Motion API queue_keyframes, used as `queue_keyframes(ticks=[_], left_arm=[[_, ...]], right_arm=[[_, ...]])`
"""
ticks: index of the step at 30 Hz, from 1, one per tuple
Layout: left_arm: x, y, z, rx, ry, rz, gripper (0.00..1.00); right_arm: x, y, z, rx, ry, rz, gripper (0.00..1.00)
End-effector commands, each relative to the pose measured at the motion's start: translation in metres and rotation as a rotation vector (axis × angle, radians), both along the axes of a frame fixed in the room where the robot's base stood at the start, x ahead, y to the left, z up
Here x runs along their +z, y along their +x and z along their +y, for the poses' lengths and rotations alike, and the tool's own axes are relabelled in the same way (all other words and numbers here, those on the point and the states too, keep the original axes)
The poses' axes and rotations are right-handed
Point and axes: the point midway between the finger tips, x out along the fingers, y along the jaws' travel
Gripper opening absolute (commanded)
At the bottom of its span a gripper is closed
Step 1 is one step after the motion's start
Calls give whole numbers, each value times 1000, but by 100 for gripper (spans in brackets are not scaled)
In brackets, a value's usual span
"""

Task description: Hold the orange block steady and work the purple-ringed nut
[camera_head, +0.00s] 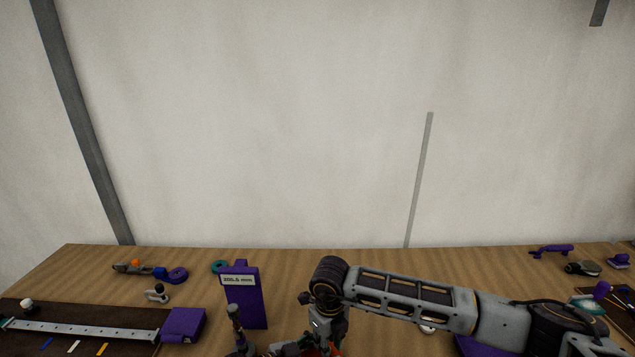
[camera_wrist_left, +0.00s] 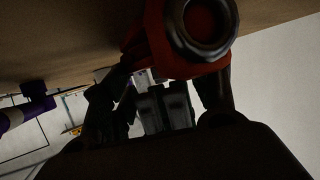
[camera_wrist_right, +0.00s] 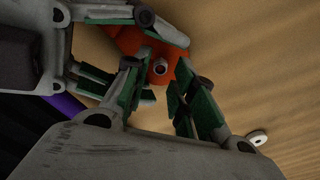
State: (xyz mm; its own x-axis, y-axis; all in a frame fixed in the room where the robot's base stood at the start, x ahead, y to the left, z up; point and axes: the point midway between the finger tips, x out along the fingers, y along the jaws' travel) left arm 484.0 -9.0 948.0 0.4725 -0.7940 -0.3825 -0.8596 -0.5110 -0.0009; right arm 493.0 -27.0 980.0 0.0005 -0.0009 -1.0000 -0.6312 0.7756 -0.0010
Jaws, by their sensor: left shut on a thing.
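The orange block (camera_wrist_right: 132,40) lies ahead of my right gripper in the right wrist view. A small round metal stud end (camera_wrist_right: 158,68) shows on it. In the left wrist view the block (camera_wrist_left: 160,62) carries a large dark ring (camera_wrist_left: 198,28) and sits between the fingers of my left gripper (camera_wrist_left: 168,74), which is shut on it. In the head view only a sliver of the block (camera_head: 322,351) shows under my right gripper (camera_head: 325,335). My right gripper's green-padded fingers (camera_wrist_right: 160,84) are open near the stud end. I cannot make out a purple-ringed nut at the block.
A purple upright stand (camera_head: 245,300) with a label is left of my grippers. A purple ring (camera_head: 178,275) and a teal ring (camera_head: 219,267) lie further back. A ruler board (camera_head: 85,328) lies at left. A white washer (camera_wrist_right: 258,137) lies right of the block.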

Motion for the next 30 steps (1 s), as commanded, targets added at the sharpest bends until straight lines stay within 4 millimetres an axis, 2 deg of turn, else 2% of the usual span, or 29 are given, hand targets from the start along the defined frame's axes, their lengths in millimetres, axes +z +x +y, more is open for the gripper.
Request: queue_keyframes(ticks=[9, 17, 18, 24, 30], left_arm=[[-3, -1, 1, 0, 4, 3, 7], [-3, -1, 1, 1, 3, 4, 7], [-3, -1, 1, 1, 3, 4, 7], [-3, -1, 1, 1, 3, 4, 7], [-3, -1, 1, 1, 3, 4, 7]], right_arm=[[-15, 0, 0, -1, 0, 0, 26], [-16, 0, 0, -1, 0, 0, 26], [-16, 0, 0, -1, 0, 0, 25], [-16, 0, 0, -1, 0, 0, 0], [-17, 0, 0, -1, -1, 1, 0]])
